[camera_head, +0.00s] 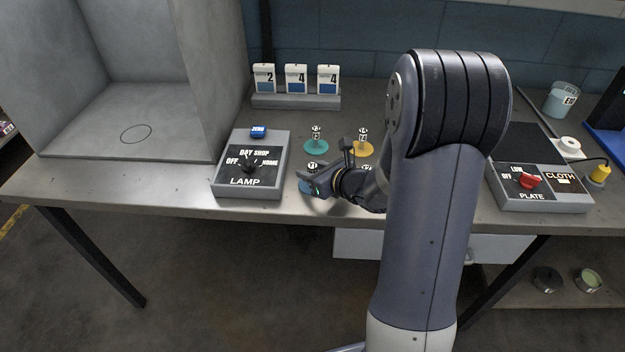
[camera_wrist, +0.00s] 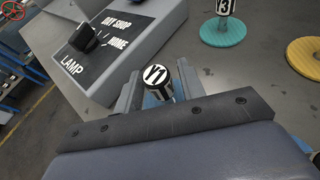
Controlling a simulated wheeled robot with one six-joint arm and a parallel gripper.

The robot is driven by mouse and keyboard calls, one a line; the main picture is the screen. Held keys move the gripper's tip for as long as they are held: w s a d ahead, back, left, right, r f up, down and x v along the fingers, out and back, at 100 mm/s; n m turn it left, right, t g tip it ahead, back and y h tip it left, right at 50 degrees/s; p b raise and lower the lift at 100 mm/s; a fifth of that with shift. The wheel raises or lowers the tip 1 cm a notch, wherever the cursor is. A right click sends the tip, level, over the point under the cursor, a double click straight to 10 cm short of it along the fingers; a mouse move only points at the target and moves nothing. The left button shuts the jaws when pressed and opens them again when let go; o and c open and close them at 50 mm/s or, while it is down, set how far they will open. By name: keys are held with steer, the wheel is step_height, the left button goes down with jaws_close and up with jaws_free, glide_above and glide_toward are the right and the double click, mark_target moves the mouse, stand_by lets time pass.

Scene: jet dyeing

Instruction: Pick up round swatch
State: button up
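Several round swatches with labelled upright knobs stand on the bench: a teal one (camera_head: 315,147), which also shows in the wrist view (camera_wrist: 223,33), and a yellow-orange one (camera_head: 361,150), also in the wrist view (camera_wrist: 305,57). A blue swatch (camera_head: 305,187) lies at my gripper (camera_head: 314,184). In the wrist view its black-and-white knob (camera_wrist: 156,82) stands between the two fingers of my gripper (camera_wrist: 158,88). Whether the fingers press on the knob cannot be told. Another knob (camera_head: 367,169) is partly hidden by my arm.
The lamp control box (camera_head: 248,183) stands close left of my gripper. Behind is a rack (camera_head: 296,101) with numbered cards. The plate control box (camera_head: 540,198) is at the right. A grey booth (camera_head: 130,110) fills the left end.

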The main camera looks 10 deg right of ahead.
jaws_close()
